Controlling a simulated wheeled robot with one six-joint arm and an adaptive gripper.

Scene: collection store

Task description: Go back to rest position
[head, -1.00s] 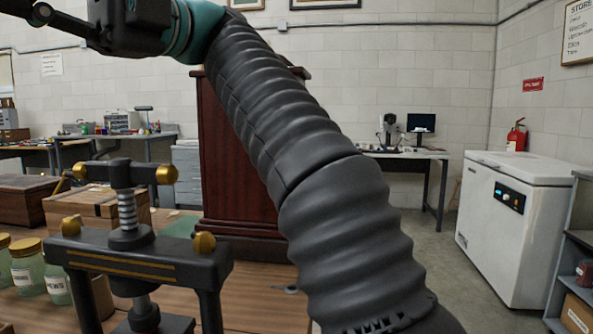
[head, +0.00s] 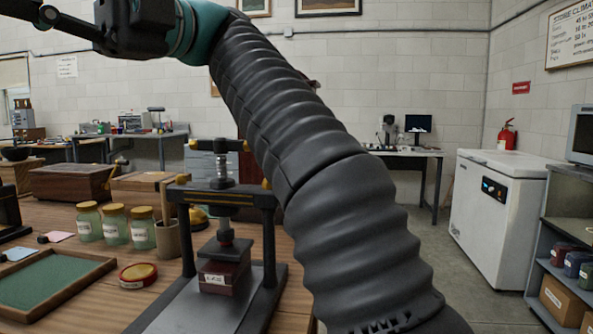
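My arm rises from the bottom right to the top left of the head view, in a ribbed dark sleeve with a teal joint. My gripper (head: 70,22) is at the top left edge, high above the table and apart from everything on it. It is dark, seen from the side and partly cut off by the frame. Whether its fingers are open or shut does not show. I see nothing hanging from it.
The wooden table (head: 70,215) bears a black press (head: 225,190) over a dark red block (head: 222,278), several lidded jars (head: 115,227), a green-lined tray (head: 45,280) and wooden boxes (head: 72,182). A white freezer (head: 490,215) and shelf (head: 565,262) stand right. Floor before the freezer is clear.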

